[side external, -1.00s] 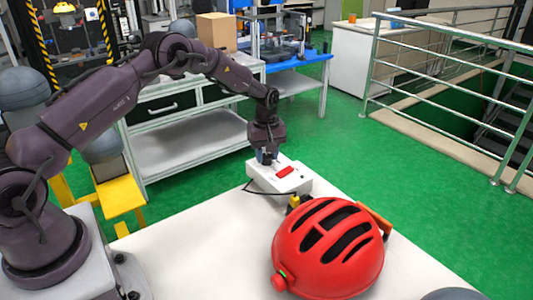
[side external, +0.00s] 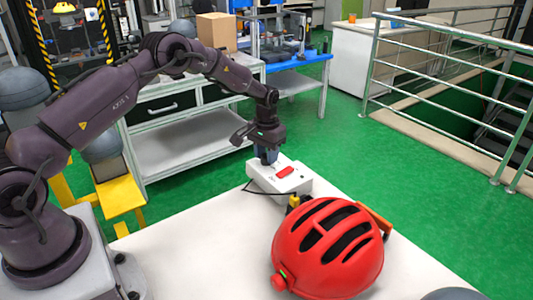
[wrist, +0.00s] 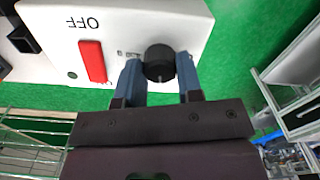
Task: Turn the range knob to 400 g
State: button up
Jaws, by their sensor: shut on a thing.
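The range knob (wrist: 159,62) is a round black dial on the white control box (wrist: 130,15), with a light pointer mark near its lower edge. My gripper (wrist: 159,76) has its two blue fingers on either side of the knob in the wrist view, shut on it. Small printed markings beside the knob are partly hidden and too small to read. In the side view the white box (side external: 290,185) sits at the table's far edge, with my gripper (side external: 266,158) over its left end, hiding the knob.
A red rocker switch (wrist: 92,61) marked OFF is beside the knob. A red helmet (side external: 328,250) lies on the white table (side external: 190,255) in front of the box. A dark cable (side external: 262,191) runs beside the box. The table's left part is clear.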

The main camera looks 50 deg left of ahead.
jog(key=m, duration=0.5)
jog(key=shift+m, duration=0.3)
jog(key=m, duration=1.3)
jog(key=shift+m, duration=0.3)
jog(key=o, duration=0.9)
notch_tip(320, 180, up, 13)
dwell(0.4)
